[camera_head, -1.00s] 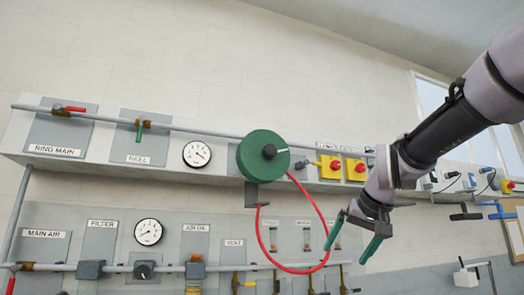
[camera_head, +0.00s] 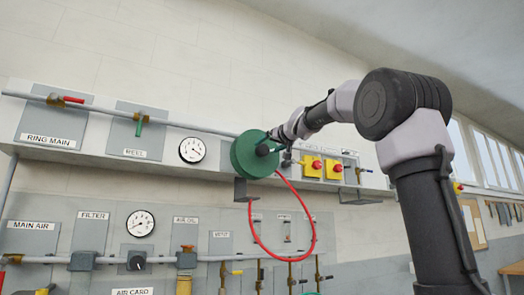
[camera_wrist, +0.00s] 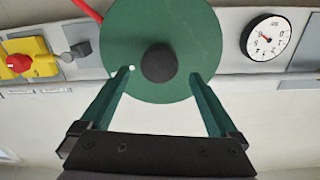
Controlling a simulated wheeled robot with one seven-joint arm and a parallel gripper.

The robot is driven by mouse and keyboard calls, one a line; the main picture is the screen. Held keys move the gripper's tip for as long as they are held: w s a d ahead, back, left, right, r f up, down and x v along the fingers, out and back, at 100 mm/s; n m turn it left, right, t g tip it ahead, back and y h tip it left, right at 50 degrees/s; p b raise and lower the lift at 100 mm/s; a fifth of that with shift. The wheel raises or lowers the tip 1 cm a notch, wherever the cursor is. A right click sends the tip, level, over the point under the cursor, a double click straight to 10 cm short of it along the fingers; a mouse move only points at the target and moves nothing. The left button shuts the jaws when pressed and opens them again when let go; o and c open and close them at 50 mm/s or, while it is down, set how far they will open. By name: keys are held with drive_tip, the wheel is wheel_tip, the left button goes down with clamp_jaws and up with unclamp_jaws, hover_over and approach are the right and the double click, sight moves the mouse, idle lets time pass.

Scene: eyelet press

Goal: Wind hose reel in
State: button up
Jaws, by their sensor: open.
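The hose reel is a green drum (camera_head: 250,155) on the upper panel, with a dark round knob (camera_head: 263,150) at its centre. A red hose (camera_head: 314,232) hangs from it in a long loop. My gripper (camera_head: 273,139) is at the reel's front in the head view, its fingers hard to make out there. In the wrist view my gripper (camera_wrist: 158,82) is open, its two green fingers on either side of and short of the dark knob (camera_wrist: 159,62). The drum's face (camera_wrist: 125,35) fills the top middle, with a small white mark left of the knob.
A pressure gauge (camera_head: 192,149) sits left of the reel, and yellow boxes with red buttons (camera_head: 312,166) sit right of it. The REEL valve with a green lever (camera_head: 139,124) and the RING MAIN valve with a red lever (camera_head: 73,100) are further left.

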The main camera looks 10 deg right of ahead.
sight(264, 148)
drive_tip(key=shift+x, duration=2.6)
clamp_jaws()
